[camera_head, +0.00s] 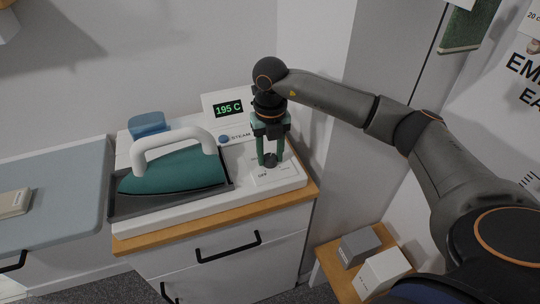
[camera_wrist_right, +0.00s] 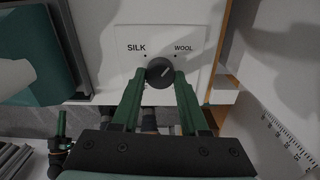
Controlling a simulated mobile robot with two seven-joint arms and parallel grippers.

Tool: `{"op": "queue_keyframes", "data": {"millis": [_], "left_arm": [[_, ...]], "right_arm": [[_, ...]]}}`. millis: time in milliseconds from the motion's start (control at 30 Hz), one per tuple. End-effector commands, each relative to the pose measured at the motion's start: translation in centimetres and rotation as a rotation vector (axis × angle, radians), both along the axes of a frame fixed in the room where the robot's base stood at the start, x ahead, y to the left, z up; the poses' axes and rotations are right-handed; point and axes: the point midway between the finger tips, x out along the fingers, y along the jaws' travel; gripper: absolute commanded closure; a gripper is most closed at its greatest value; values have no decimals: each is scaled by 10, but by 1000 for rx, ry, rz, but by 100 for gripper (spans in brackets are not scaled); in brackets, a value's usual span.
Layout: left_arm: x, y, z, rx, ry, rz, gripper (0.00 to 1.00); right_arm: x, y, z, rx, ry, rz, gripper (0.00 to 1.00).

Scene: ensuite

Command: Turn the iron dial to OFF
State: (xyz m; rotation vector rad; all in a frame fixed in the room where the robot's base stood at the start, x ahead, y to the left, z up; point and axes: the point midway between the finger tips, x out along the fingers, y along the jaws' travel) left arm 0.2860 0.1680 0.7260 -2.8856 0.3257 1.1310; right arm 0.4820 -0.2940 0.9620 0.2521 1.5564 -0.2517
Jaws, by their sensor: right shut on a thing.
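The iron dial (camera_wrist_right: 161,72) is a dark round knob with a light pointer line, on a white plate marked SILK and WOOL in the right wrist view. The pointer slants to the upper right, toward the WOOL side. In the head view the dial (camera_head: 269,160) sits on the station's front right, with OFF printed on the near left of its plate. My right gripper (camera_wrist_right: 160,77) points down and is shut on the dial, one green finger on each side. The display (camera_head: 228,109) reads 195 C. The teal iron (camera_head: 175,172) with a white handle rests in its dark tray.
A blue STEAM button (camera_head: 223,139) and a blue tank (camera_head: 147,123) are on the station. The station stands on a wood-topped cabinet (camera_head: 215,216). An ironing board (camera_head: 60,187) is at left. Grey and white boxes (camera_head: 381,272) stand low at right.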

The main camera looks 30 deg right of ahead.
Motion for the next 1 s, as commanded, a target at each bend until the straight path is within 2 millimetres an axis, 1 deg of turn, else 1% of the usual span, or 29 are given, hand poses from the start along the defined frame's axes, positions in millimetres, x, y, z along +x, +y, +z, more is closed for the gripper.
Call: {"op": "queue_keyframes", "data": {"millis": [100,1000], "left_arm": [[0,0,-5,0,0,0,100],[0,0,-30,0,-1,0,100]], "right_arm": [[0,0,-1,2,-1,112,100],[1,-2,-1,1,-2,965,100]]}}
